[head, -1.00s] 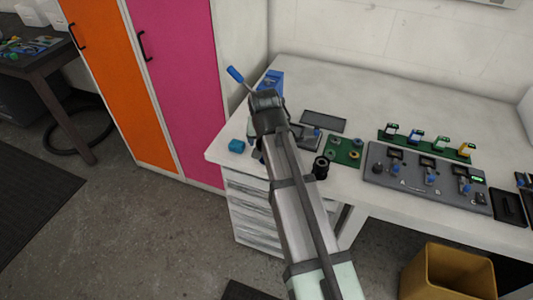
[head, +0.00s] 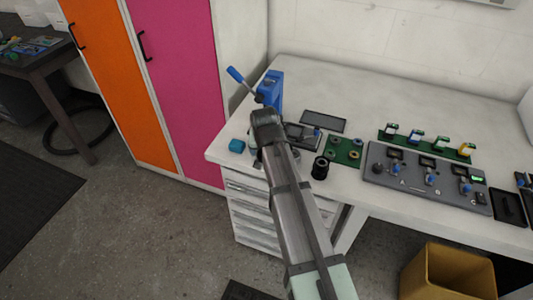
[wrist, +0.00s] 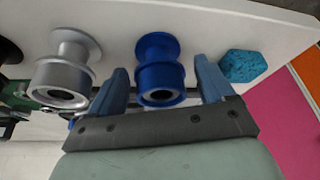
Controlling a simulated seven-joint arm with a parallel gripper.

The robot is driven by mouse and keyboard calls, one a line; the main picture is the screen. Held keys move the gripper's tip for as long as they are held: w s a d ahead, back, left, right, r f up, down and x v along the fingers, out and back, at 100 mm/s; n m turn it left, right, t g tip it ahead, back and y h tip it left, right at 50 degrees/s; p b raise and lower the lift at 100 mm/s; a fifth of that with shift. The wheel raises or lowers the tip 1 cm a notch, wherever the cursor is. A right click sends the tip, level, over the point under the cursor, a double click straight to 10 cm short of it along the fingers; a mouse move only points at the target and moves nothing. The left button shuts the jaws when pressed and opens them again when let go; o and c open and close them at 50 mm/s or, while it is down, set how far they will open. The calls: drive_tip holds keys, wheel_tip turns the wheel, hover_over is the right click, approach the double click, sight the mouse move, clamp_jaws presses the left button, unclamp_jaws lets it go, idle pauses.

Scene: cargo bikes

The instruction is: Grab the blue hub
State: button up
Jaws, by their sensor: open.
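The blue hub (wrist: 159,62) is a shiny flanged spool on the white table in the wrist view. My gripper (wrist: 160,80) is open, with one blue-grey finger on each side of the hub. I cannot tell whether the fingers touch it. A silver hub (wrist: 72,65) of similar shape stands to the left, just outside the left finger. In the head view my arm hides the blue hub and most of my gripper.
A teal hexagonal block (wrist: 242,66) lies right of the right finger; it also shows in the head view (head: 237,146) near the table's (head: 365,95) left edge. A blue lever press (head: 273,90) stands behind my arm. A grey panel (head: 424,180) lies to the right.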

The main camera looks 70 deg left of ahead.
drive_tip(key=shift+c, duration=0.2)
drive_tip(key=c, duration=1.2)
drive_tip(key=shift+o, duration=0.2)
drive_tip(key=shift+r, duration=0.15)
